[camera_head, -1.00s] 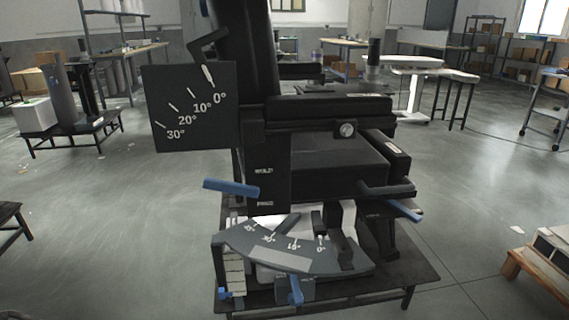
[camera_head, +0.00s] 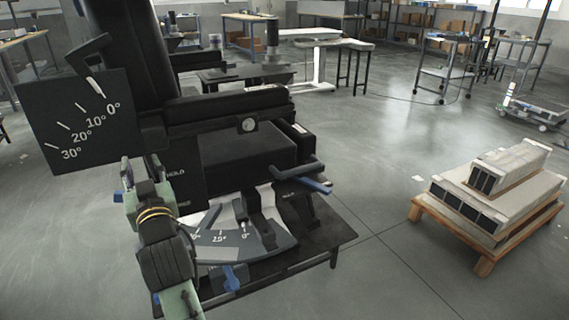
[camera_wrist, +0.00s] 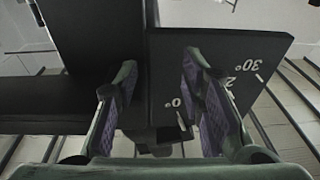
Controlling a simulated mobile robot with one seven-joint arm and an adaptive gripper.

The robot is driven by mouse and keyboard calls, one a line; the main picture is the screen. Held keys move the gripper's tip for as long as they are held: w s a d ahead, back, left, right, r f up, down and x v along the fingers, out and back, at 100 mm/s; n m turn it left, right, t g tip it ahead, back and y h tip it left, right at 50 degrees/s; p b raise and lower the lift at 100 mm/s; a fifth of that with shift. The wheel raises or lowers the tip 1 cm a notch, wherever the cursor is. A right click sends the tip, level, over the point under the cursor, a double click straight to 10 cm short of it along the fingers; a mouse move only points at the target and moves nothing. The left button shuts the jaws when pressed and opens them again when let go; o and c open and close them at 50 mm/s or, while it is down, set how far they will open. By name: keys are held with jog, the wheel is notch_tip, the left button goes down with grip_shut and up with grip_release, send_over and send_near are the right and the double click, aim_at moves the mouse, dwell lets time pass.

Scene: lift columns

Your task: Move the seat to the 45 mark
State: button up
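The seat (camera_head: 240,160) is a black padded chair with a tall backrest (camera_head: 125,50), standing on a low dark platform. A curved grey scale (camera_head: 262,246) lies under the seat, with 15° and 0° readable; its left part is hidden behind my arm. Dark bracket parts stand over the scale near 0°. A black plate (camera_head: 62,125) beside the backrest reads 0° to 30°. My gripper (camera_head: 140,168) is in front of the seat's left side, below this plate. In the wrist view my gripper (camera_wrist: 160,75) is open, with the plate (camera_wrist: 225,60) beyond the fingers.
A blue-ended lever (camera_head: 312,184) sticks out at the seat's right side, and a blue handle (camera_head: 230,278) sits below the scale. A wooden pallet with grey blocks (camera_head: 500,185) stands at the right. The floor between is clear.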

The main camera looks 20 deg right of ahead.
jog(key=w+d+f+m+g+h, duration=0.35)
jog(key=d+f, duration=0.45)
jog(key=d, duration=0.4)
jog(key=n+h+p, duration=0.1)
jog(key=n+h, duration=0.9)
jog(key=h, duration=0.2)
send_near(304, 169)
jog(key=shift+g, duration=0.25)
jog(key=p+x, duration=0.2)
jog(key=x, duration=0.8)
jog(key=shift+w+f+p, duration=0.15)
jog(key=shift+w+p, duration=0.2)
jog(key=shift+w, duration=0.05)
grip_shut()
